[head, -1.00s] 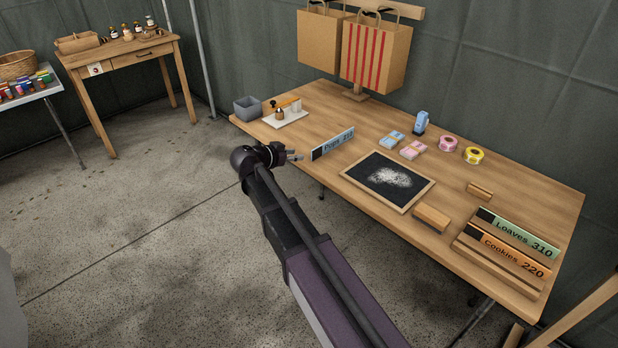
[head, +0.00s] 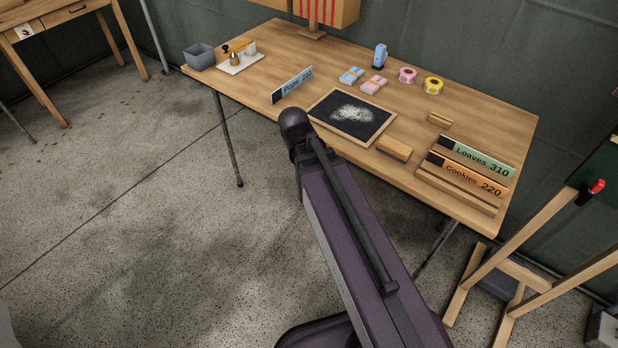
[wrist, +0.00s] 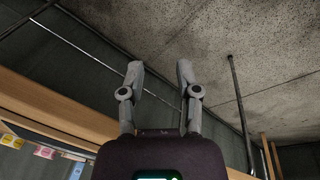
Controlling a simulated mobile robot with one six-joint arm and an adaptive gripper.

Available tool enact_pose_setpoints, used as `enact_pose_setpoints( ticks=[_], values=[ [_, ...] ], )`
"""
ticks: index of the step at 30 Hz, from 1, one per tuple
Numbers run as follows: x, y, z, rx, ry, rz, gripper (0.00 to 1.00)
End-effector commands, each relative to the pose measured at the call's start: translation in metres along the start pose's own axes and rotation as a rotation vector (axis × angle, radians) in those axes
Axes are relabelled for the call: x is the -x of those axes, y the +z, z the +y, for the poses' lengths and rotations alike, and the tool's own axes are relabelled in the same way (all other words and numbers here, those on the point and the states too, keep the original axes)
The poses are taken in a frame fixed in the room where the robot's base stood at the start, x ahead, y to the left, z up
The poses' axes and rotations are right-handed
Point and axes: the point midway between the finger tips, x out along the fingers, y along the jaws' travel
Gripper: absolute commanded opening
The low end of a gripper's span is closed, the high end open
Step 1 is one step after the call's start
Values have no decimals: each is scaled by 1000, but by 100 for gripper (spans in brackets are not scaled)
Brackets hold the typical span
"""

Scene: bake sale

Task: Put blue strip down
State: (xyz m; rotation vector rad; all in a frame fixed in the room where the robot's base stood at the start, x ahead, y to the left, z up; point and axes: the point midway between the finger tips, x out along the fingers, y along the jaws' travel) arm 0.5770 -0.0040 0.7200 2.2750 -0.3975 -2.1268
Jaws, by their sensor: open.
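The blue strip (head: 291,85), lettered "Pops" with a number and with a dark block at its left end, stands on edge on the table near the front edge, left of the black slate board. It appears to rest on the wood, and nothing holds it. In the wrist view my gripper (wrist: 160,72) is open, with two grey fingers apart and nothing between them. In the head view the fingers are hidden behind my dark arm, whose end is just in front of the table edge, apart from the strip.
The wooden table (head: 215,85) also holds a framed slate (head: 326,117), a wooden block (head: 394,149), and a rack with green (head: 477,157) and orange strips (head: 466,180). A grey bin (head: 200,57) and white tray (head: 232,69) stand at left. An easel (head: 519,232) stands at right.

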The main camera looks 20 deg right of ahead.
Motion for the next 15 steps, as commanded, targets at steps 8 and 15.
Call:
enact_pose_setpoints(
  ticks=[8,15],
  values=[
    [-1,38,3,164,-169,-65,43],
    [-1,40,2,180,-183,-68,43]
  ],
)
